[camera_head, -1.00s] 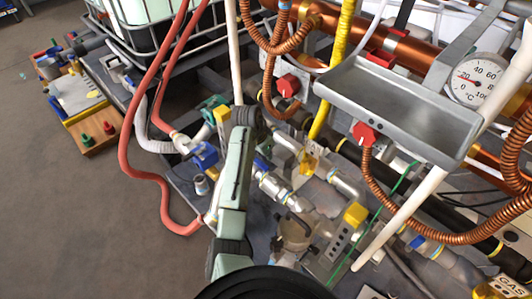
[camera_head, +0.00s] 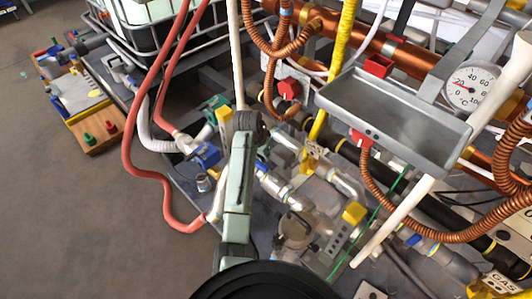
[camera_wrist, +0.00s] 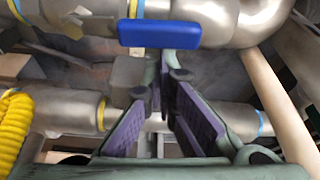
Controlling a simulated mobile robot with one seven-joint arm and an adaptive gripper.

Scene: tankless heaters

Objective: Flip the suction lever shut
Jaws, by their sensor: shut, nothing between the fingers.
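A blue lever handle (camera_wrist: 160,33) lies across a silver pipe fitting near the top of the wrist view. I take it to be the suction lever, though no label shows. My gripper (camera_wrist: 165,72) is shut and empty. Its fingertips meet just below the blue handle in the picture; whether they touch it I cannot tell. In the head view my arm covers the gripper. A blue handle (camera_head: 262,166) shows there just right of my arm, and a blue valve body (camera_head: 207,155) sits to its left; I cannot tell surely which matches the wrist view.
Silver pipes (camera_wrist: 55,108) run beside the fingers, with a yellow ribbed hose (camera_wrist: 12,125) at left and a pale pole (camera_wrist: 280,110) at right. Red hoses (camera_head: 131,150), a metal tray (camera_head: 395,115) and copper hoses crowd the head view. Open floor (camera_head: 90,220) is at left.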

